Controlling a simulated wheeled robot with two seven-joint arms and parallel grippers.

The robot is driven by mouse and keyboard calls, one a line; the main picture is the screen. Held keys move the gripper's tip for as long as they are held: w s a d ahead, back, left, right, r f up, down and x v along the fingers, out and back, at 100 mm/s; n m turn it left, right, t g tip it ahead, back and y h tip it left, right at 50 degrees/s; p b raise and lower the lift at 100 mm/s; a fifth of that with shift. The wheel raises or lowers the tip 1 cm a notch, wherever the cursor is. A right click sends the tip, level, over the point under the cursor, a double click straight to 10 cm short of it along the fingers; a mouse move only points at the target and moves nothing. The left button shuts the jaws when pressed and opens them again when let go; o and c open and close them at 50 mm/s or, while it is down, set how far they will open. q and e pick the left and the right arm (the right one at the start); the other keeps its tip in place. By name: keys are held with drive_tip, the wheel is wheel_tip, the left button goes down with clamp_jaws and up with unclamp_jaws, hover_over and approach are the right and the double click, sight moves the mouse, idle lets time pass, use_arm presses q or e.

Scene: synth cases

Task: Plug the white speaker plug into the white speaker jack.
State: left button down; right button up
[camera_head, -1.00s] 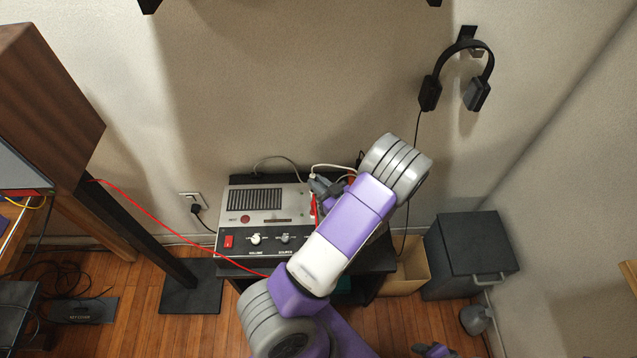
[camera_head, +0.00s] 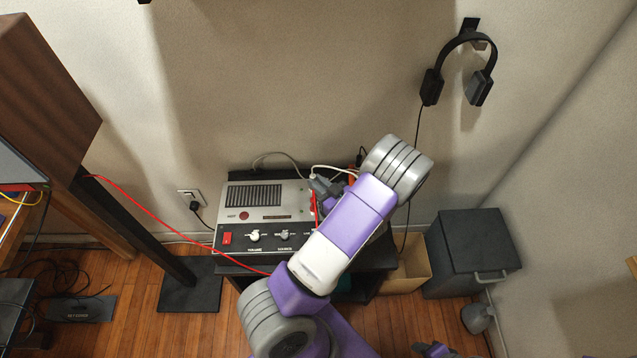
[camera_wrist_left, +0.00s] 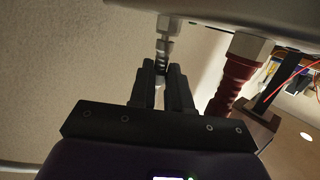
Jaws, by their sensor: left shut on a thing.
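My left gripper (camera_head: 322,187) is at the right side of the amplifier (camera_head: 265,207), and my arm hides part of that side. In the left wrist view the gripper (camera_wrist_left: 161,68) is shut on the white speaker plug (camera_wrist_left: 163,47), a pale ribbed plug with a dark sleeve. The plug's tip is in line with and appears to meet the pale hex-shaped white speaker jack (camera_wrist_left: 168,23). I cannot tell how deep it sits. A dark and purple part of mine at the bottom edge of the head view may be my right gripper (camera_head: 435,350).
A red plug (camera_wrist_left: 235,80) sits in its own jack close beside my left gripper. A red cable (camera_head: 170,240) runs from the wooden speaker (camera_head: 45,95) towards the amplifier. Headphones (camera_head: 463,65) hang on the wall. A dark bin (camera_head: 465,255) stands at right.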

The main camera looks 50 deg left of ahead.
use_arm(q)
drive_tip(key=shift+f, duration=0.25)
drive_tip(key=c, duration=1)
unclamp_jaws()
drive_tip(key=d+r+p, duration=0.1)
drive_tip(key=d, duration=0.6)
drive_tip(key=shift+s+d+r+p, duration=0.15)
drive_tip(key=shift+s+d+p, duration=0.1)
drive_tip(key=shift+p, duration=0.15)
drive_tip(key=shift+r, duration=0.15)
